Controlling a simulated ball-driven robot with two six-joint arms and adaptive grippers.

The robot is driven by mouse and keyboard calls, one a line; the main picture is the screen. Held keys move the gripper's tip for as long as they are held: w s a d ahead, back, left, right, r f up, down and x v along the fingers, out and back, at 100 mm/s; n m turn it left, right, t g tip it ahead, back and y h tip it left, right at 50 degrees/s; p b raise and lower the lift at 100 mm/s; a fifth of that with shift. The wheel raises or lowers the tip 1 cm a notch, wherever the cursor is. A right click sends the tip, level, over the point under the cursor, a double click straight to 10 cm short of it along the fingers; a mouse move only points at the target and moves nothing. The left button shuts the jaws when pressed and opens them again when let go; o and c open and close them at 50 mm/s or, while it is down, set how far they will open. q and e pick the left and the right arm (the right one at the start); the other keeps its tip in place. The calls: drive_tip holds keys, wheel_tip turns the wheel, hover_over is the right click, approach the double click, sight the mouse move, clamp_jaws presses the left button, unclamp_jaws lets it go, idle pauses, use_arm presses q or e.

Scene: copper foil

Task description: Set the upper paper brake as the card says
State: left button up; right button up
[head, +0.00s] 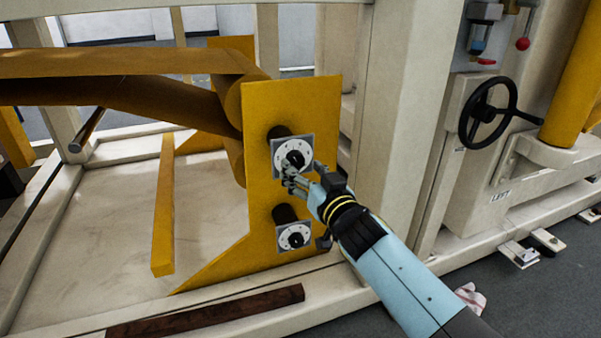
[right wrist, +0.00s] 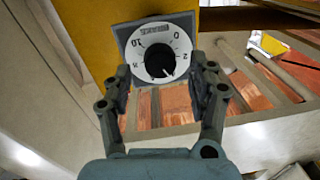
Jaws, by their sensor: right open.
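The upper paper brake is a round white dial on a square grey plate (head: 306,143) with a black knob, on the yellow bracket. In the right wrist view the dial face (right wrist: 140,55) shows 10 at upper left, 0 at upper right and 2 at right. A white mark on the black knob (right wrist: 156,62) points to the lower right there. My right gripper (head: 290,175) is open just in front of the dial; in the right wrist view its fingers (right wrist: 161,68) stand on either side of the knob. I cannot tell whether they touch it. The left gripper and a readable card are not in view.
A second, similar dial (head: 283,243) sits below on the same yellow bracket (head: 258,185). A cream frame post (head: 405,100) and a black handwheel (head: 487,112) stand to the right.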

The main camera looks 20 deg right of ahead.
drive_tip(key=shift+w+a, duration=0.1)
drive_tip(key=shift+w, duration=0.85)
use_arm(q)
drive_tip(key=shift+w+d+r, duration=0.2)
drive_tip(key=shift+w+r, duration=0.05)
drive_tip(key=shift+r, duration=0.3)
use_arm(e)
drive_tip(key=shift+c, duration=0.4)
drive_tip(key=c, duration=1.1)
